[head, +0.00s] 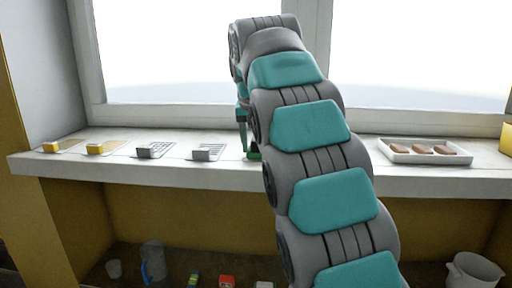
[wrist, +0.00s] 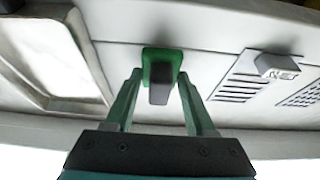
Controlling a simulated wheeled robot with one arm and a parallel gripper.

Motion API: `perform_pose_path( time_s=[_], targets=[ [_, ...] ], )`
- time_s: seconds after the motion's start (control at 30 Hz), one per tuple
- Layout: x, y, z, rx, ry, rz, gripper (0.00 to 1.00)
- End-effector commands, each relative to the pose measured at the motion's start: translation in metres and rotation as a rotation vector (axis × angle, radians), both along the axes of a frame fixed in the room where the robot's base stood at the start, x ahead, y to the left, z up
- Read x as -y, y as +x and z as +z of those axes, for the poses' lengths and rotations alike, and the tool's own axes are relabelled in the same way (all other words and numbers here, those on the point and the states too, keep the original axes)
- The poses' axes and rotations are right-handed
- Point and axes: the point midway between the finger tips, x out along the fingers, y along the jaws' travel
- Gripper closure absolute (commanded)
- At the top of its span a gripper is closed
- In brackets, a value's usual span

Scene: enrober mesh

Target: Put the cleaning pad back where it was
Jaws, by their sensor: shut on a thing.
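The cleaning pad (wrist: 151,54) is green with a dark grey grip part. In the wrist view it sits between the fingers of my gripper (wrist: 159,77), which is shut on it. In the head view a small green bit of the pad (head: 254,156) shows at the front edge of the white sill (head: 130,168), beside my arm, which hides most of the gripper. I cannot tell whether the pad touches the sill.
Two grey blocks (head: 147,151) (head: 205,152) on slotted plates and two yellow blocks (head: 51,147) (head: 97,148) stand left on the sill. A white tray (head: 428,161) with brown bars stands right. Below are a blue jug (head: 153,262) and a white bucket (head: 473,272).

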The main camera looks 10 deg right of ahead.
Motion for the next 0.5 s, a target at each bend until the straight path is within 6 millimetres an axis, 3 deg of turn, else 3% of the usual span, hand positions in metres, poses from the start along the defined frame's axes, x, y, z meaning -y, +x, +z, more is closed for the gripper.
perform_pose_path(
  time_s=[0.47,0.5],
  targets=[
    [0.0000,-0.0007,-0.0082,0.000,0.000,0.000,0.97],
    [-0.0001,-0.0008,-0.0086,0.000,0.000,0.000,0.44]
  ],
)
